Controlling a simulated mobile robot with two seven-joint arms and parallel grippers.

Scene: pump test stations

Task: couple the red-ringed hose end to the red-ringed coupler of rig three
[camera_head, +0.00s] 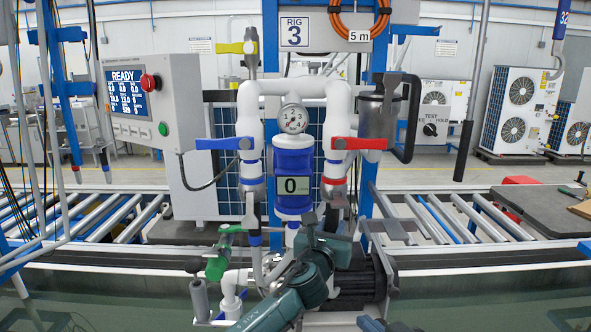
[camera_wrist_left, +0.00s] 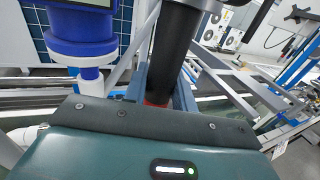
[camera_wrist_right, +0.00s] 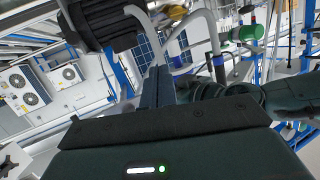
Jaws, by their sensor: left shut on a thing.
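The red-ringed coupler (camera_head: 334,182) of rig three hangs below the red-lever valve, right of the blue pump housing (camera_head: 293,160). My left gripper (camera_head: 330,222) is just below it, shut. In the left wrist view, a dark cylinder (camera_wrist_left: 176,50) with a red band (camera_wrist_left: 156,102) at its lower end stands at the fingers; I take it for the red-ringed hose end. The fingers hide much of it, and I cannot tell whether it touches the coupler.
The blue-ringed coupler (camera_head: 253,185) is at the left, with a grey hose below. A green-handled valve (camera_head: 220,262) and a black finned motor (camera_head: 355,275) sit low on the rig. Roller conveyors (camera_head: 450,215) flank the rig.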

